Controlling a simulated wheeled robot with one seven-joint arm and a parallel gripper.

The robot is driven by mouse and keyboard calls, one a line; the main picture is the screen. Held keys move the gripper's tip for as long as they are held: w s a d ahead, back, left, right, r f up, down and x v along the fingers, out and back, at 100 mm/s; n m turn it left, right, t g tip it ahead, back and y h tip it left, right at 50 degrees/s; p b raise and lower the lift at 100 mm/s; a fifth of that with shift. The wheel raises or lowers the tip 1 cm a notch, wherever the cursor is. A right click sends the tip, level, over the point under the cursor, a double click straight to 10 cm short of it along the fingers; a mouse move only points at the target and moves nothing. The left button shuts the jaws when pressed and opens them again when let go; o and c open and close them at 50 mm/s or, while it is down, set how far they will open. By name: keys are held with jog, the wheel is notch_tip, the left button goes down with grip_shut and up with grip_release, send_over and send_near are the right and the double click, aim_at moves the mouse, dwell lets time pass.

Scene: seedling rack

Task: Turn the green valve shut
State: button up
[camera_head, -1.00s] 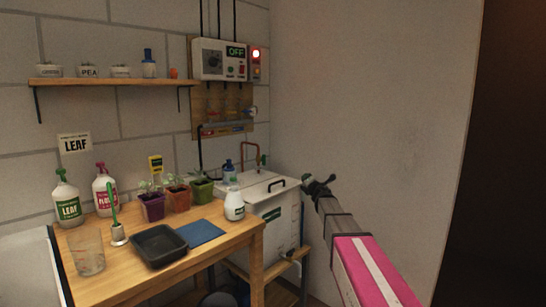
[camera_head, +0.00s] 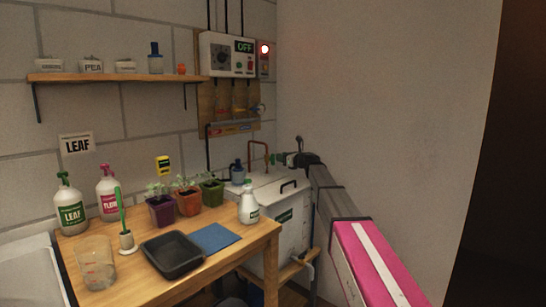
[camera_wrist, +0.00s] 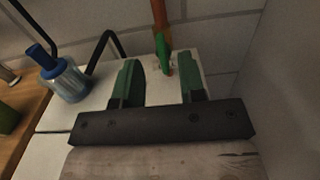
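The green valve (camera_wrist: 163,47) sits on an upright copper pipe (camera_wrist: 160,14) in the wrist view. Its green handle hangs down, ahead of my gripper (camera_wrist: 160,78) and in line with the gap between its two green fingers. The fingers are apart with nothing gripped between them. In the head view my gripper (camera_head: 284,159) is just right of the bent copper pipe (camera_head: 259,143), above the white tank (camera_head: 281,185). There the valve is too small to tell from the green fingers.
A blue-capped bottle (camera_wrist: 64,78) stands left of my gripper, with a black tube near it. The white wall (camera_head: 390,120) is close on the right. A wooden table (camera_head: 130,285) with pots, bottles and a black tray (camera_head: 173,258) is at left.

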aim_at(274, 155)
jog(key=x, duration=0.6)
jog(key=shift+w+a, duration=0.2)
jog(key=shift+a, duration=0.05)
grip_shut()
